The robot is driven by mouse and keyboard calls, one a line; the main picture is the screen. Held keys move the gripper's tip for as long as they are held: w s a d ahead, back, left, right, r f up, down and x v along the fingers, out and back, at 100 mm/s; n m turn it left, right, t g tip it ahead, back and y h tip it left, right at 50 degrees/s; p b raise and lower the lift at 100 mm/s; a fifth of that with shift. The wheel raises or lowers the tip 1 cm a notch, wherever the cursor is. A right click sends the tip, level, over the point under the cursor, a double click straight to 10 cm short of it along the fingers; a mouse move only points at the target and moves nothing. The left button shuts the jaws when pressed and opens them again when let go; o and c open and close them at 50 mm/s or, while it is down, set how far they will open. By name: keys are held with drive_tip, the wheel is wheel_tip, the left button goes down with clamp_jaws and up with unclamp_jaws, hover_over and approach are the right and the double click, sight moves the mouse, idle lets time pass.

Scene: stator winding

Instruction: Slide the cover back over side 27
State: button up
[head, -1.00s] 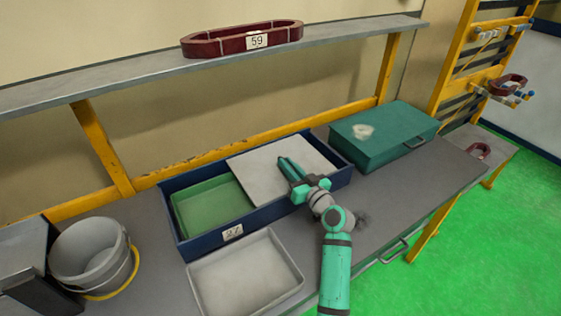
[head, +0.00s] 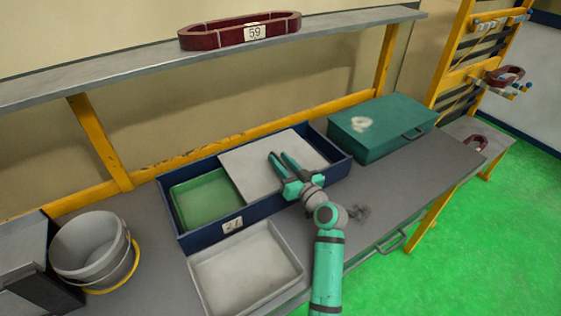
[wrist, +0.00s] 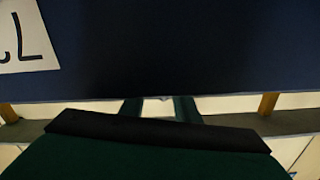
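A dark blue box (head: 268,207) sits on the bench with a number label (head: 232,225) on its front wall. The label looks like 27 but is small; part of it shows in the wrist view (wrist: 26,38). A pale grey cover (head: 250,162) lies over the right part of the box. The left part is uncovered and shows a green interior (head: 205,198). My gripper (head: 279,155) is over the cover with its two fingers apart and nothing seen between them. I cannot tell whether they touch the cover. In the wrist view the fingers (wrist: 158,107) are also apart.
A grey tray (head: 245,268) lies in front of the box. A grey bucket (head: 92,250) stands at the left. A closed teal case (head: 378,130) stands at the right. A dark red ring marked 59 (head: 240,31) lies on the shelf above. The bench right of my arm is mostly clear.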

drive_tip(key=v, duration=1.1)
drive_tip(key=shift+w, duration=0.15)
